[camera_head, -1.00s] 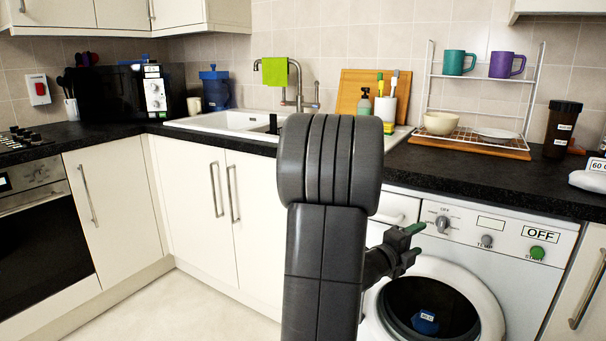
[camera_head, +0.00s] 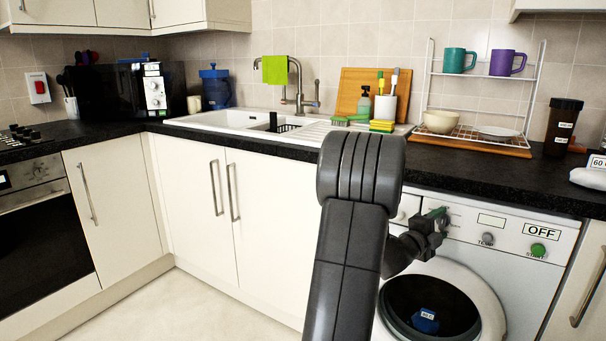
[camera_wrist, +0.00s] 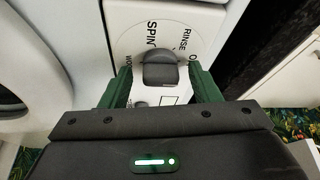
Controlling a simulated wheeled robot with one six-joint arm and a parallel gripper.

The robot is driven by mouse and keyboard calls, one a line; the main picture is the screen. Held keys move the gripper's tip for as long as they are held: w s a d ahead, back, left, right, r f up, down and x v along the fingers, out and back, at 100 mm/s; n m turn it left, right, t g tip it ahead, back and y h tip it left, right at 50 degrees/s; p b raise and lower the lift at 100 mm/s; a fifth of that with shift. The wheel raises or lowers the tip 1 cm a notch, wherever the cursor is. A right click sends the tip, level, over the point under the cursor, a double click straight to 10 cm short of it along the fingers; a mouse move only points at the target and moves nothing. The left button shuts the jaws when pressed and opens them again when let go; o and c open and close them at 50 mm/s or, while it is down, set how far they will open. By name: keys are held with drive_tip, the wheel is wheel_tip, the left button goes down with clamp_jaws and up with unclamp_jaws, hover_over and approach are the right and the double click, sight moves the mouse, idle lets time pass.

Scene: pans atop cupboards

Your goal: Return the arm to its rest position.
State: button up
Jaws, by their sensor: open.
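My gripper (camera_head: 436,222) is in front of the control panel of the washing machine (camera_head: 512,265), with my dark grey arm rising in the middle of the head view. In the wrist view, the green fingers of my gripper (camera_wrist: 160,88) are apart, one on each side of a dark grey dial (camera_wrist: 160,70) marked SPIN and RINSE. I cannot tell whether the fingers touch the dial. In the head view the gripper hides most of that dial. The machine's display reads OFF (camera_head: 541,231).
The black worktop (camera_head: 465,183) runs above the machine, with a dish rack (camera_head: 470,140), mugs and a dark bottle (camera_head: 562,127) on it. The sink (camera_head: 240,120) is to the left. The floor (camera_head: 180,310) at the lower left is clear.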

drive_tip(key=n+t+p, duration=0.2)
drive_tip(key=n+p, duration=0.1)
drive_tip(key=n, duration=0.2)
drive_tip(key=shift+d+r, duration=0.1)
drive_tip(key=n+t+p, duration=0.2)
drive_tip(key=n+p, duration=0.2)
drive_tip(key=n, duration=0.1)
drive_tip(key=shift+s+p, duration=0.15)
drive_tip(key=shift+p, duration=0.15)
drive_tip(key=f+v, duration=0.1)
drive_tip(key=v, duration=1.1)
drive_tip(key=shift+b, duration=0.45)
drive_tip(key=shift+s+a, duration=0.1)
drive_tip(key=shift+a, duration=0.1)
